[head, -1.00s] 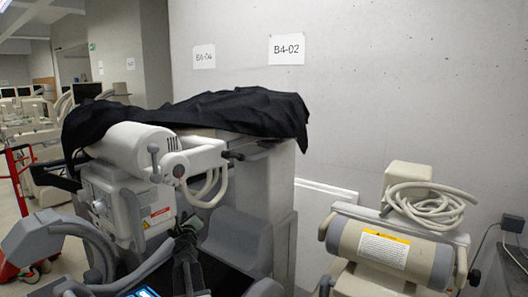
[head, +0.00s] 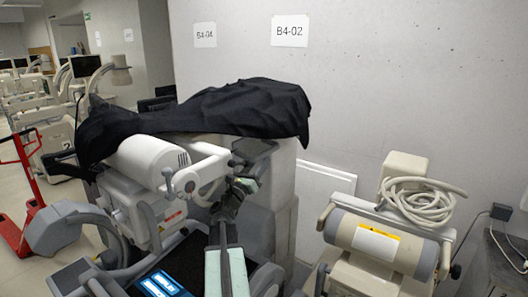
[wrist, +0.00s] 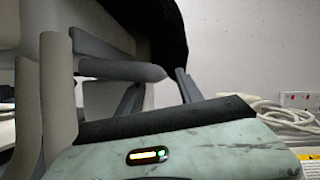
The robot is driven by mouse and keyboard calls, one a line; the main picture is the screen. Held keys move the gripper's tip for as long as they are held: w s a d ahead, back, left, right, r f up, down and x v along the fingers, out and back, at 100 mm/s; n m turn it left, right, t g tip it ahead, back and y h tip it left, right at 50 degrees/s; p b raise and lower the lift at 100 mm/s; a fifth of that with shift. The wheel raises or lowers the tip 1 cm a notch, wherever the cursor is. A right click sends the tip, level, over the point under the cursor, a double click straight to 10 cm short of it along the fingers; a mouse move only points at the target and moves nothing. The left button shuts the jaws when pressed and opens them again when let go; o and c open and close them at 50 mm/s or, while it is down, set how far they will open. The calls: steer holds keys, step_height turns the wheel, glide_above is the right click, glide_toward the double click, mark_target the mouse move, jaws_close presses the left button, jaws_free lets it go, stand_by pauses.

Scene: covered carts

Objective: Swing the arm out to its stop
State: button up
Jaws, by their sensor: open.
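The cart's white arm (head: 153,160) lies under a black cover, with a thick cylinder at its left and a jointed end (head: 200,174) with a small grey knob at its right. My gripper (head: 240,165) is open, just right of that jointed end, in front of the cart's pale column. I cannot tell whether it touches the arm. In the wrist view, two dark fingers (wrist: 187,86) rise above my mint-green wrist housing.
A black cover (head: 200,112) drapes over the cart top. A second cart (head: 385,240) with a coiled hose (head: 420,195) stands at the right. A red pallet jack (head: 28,190) is on the left. The wall (head: 400,75) closes off the back.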

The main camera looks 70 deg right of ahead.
mark_target(264, 155)
steer(key=p+x, duration=0.1)
steer(key=x, duration=0.3)
steer(key=shift+s+d+r, duration=0.1)
steer(key=shift+d+r, duration=0.05)
steer(key=shift+d, duration=0.15)
steer(key=shift+c, duration=0.3)
jaws_close()
stand_by(0.7)
